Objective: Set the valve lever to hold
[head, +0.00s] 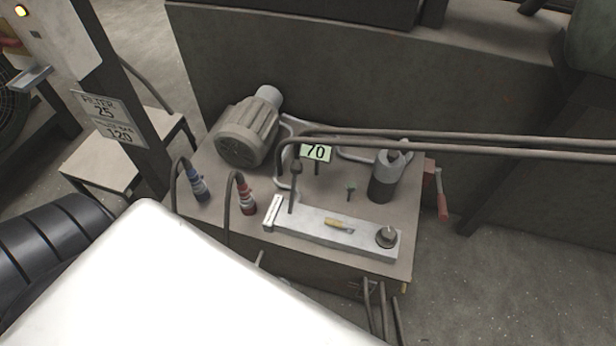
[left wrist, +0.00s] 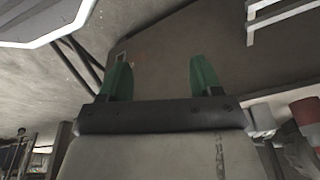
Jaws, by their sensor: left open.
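A grey valve block (head: 325,233) lies along the front of the bench top in the head view. A thin dark upright lever (head: 293,190) with a round knob stands at its left end, beside a white label strip (head: 273,212) too small to read. A small brass-coloured piece (head: 339,225) sits mid-block and a dark round knob (head: 387,236) at its right end. A separate red handle (head: 441,195) hangs off the bench's right side. My left gripper (left wrist: 160,60) shows only in the left wrist view, its green fingers apart with nothing between them. My right gripper is not visible.
A motor (head: 245,133), a dark cylinder (head: 385,178) and a "70" sign (head: 316,152) stand behind the block. Blue (head: 198,184) and red (head: 246,195) hose connectors stand left. Hoses (head: 460,146) run right above the bench. A large white surface fills the lower left.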

